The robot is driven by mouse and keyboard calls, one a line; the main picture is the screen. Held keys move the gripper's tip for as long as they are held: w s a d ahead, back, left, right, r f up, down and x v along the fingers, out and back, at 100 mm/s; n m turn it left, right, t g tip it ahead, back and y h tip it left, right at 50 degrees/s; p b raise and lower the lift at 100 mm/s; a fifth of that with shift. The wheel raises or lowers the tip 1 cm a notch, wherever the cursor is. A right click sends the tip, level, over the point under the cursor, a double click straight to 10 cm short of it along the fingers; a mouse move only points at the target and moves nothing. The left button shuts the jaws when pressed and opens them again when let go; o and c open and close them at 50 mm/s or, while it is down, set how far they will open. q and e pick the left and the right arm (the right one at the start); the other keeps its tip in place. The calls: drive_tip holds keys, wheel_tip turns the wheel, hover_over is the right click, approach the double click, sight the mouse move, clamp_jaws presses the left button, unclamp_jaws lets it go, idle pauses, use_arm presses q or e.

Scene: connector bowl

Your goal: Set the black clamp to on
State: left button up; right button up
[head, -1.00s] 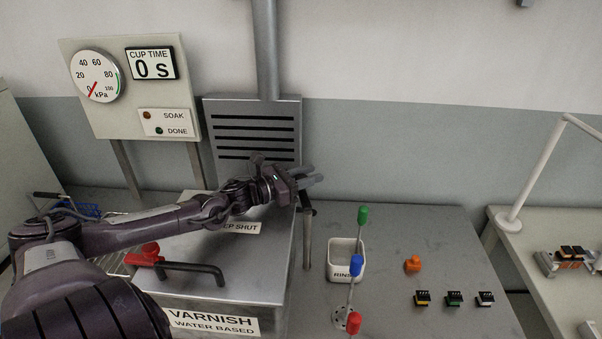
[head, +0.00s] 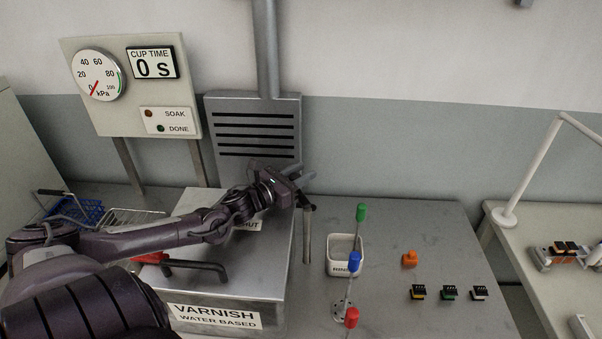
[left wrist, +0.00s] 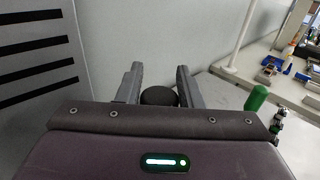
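My left gripper (head: 303,178) is at the back of the bench, above the right rear of the varnish tank. In the left wrist view its two fingers (left wrist: 158,82) are apart. A round black knob (left wrist: 158,96) shows between and beyond them, partly cut off by the gripper body; I cannot tell whether they touch it. In the head view a dark clamp-like piece (head: 307,207) tops a metal post (head: 307,238), just below the fingers and partly hidden by the gripper. Its on or off position cannot be read. My right gripper is not in view.
An orange part (head: 410,259) and small connectors (head: 449,293) lie farther right. A vent (head: 253,118) stands behind.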

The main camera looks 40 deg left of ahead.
use_arm(q)
drive_tip(key=o, duration=0.3)
drive_tip(key=shift+o, duration=0.2)
wheel_tip(320, 180, up, 20)
drive_tip(key=p, duration=0.4)
